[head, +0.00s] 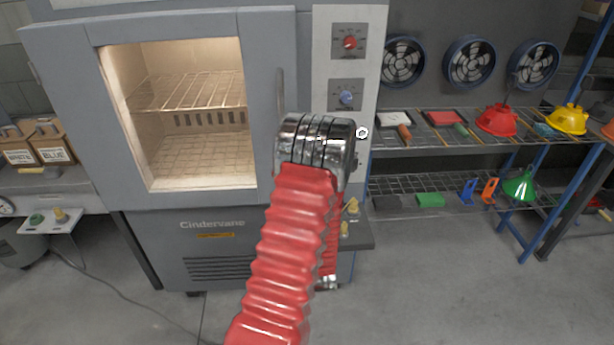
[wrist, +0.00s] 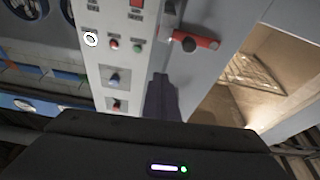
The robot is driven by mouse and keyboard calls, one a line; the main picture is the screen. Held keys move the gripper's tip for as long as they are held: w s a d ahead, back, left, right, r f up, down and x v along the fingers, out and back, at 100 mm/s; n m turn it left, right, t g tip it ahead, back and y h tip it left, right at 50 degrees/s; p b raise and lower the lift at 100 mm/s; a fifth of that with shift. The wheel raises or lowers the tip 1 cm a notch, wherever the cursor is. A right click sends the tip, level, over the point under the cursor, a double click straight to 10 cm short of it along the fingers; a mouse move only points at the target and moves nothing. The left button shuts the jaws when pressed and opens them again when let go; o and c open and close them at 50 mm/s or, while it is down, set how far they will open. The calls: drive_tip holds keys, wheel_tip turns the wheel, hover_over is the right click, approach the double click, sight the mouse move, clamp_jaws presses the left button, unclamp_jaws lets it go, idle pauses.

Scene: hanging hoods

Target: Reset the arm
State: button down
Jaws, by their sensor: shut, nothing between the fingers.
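My arm, with red bellows and a shiny metal joint (head: 315,142), rises in front of the oven in the head view. It hides part of the control panel and the door's right edge. My gripper (wrist: 161,85) shows in the wrist view as a dark narrow shape, its fingers shut with nothing between them. It points toward the grey oven front, between the control panel and the lit window. In the head view the fingers are hidden behind the arm.
The Cindervane oven (head: 215,224) has a lit window (head: 190,110) with a wire rack inside. The control panel (wrist: 112,52) carries several knobs. A red handle (wrist: 207,42) is near my fingers. Shelves (head: 455,144) with funnels stand at right. Floor (head: 450,290) is clear at front right.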

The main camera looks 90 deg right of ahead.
drive_tip(key=shift+a+f, duration=0.2)
drive_tip(key=shift+a, duration=0.4)
idle(0.4)
